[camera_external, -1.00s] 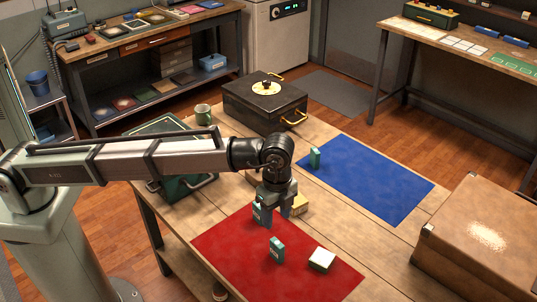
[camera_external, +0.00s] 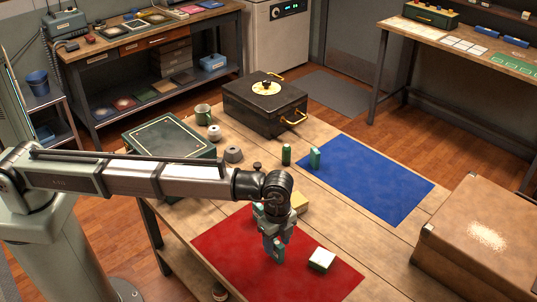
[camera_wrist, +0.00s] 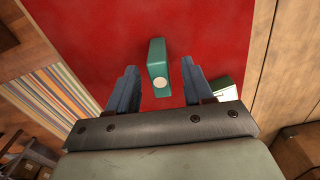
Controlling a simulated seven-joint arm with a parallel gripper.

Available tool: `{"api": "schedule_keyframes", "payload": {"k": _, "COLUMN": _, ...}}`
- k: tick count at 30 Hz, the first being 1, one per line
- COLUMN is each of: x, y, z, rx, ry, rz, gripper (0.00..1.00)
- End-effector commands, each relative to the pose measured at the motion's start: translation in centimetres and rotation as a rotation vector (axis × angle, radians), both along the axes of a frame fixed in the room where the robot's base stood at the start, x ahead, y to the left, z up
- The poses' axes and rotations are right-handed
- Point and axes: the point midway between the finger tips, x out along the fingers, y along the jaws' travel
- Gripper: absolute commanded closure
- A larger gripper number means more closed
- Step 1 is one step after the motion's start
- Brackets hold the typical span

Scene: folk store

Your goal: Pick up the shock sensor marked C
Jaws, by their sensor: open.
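My gripper (camera_external: 273,247) is low over the red mat (camera_external: 228,246), its fingers pointing down. In the wrist view my gripper (camera_wrist: 159,72) is open, one finger on each side of a teal block-shaped sensor (camera_wrist: 157,62). The sensor stands on the red mat with a pale round spot on its near end, and gaps show between it and the fingers. In the external view the fingers largely hide it. Another teal sensor (camera_external: 314,158) stands on the blue mat (camera_external: 372,182). I cannot read a letter on either.
A white-topped box (camera_external: 321,260) sits on the red mat close right of my gripper; it also shows in the wrist view (camera_wrist: 224,89). A yellow box (camera_external: 300,203) is behind. A green cylinder (camera_external: 287,155), black case (camera_external: 264,105) and brown case (camera_external: 485,235) stand on the table.

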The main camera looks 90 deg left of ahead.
Motion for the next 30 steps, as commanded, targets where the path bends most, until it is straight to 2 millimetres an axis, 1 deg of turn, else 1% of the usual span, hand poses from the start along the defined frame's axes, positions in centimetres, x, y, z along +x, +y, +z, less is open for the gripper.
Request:
{"api": "schedule_keyframes", "payload": {"k": 3, "x": 0.1, "y": -0.2, "z": -1.8, "rx": 0.0, "ry": 0.001, "rz": 0.0, "gripper": 0.49}}
{"api": "schedule_keyframes", "payload": {"k": 6, "x": 0.1, "y": -0.2, "z": -2.8, "rx": 0.001, "ry": 0.001, "rz": 0.0, "gripper": 0.49}}
{"api": "schedule_keyframes", "payload": {"k": 9, "x": 0.1, "y": -0.2, "z": -3.2, "rx": 0.0, "ry": -0.001, "rz": 0.0, "gripper": 0.49}}
{"api": "schedule_keyframes", "payload": {"k": 14, "x": 0.1, "y": -0.2, "z": -3.2, "rx": 0.0, "ry": -0.001, "rz": 0.0, "gripper": 0.49}}
{"api": "schedule_keyframes", "payload": {"k": 17, "x": 0.1, "y": -0.2, "z": -3.2, "rx": 0.0, "ry": -0.001, "rz": 0.0, "gripper": 0.57}}
{"api": "schedule_keyframes", "payload": {"k": 30, "x": 0.1, "y": -0.2, "z": -3.2, "rx": 0.0, "ry": 0.0, "rz": 0.0, "gripper": 0.99}}
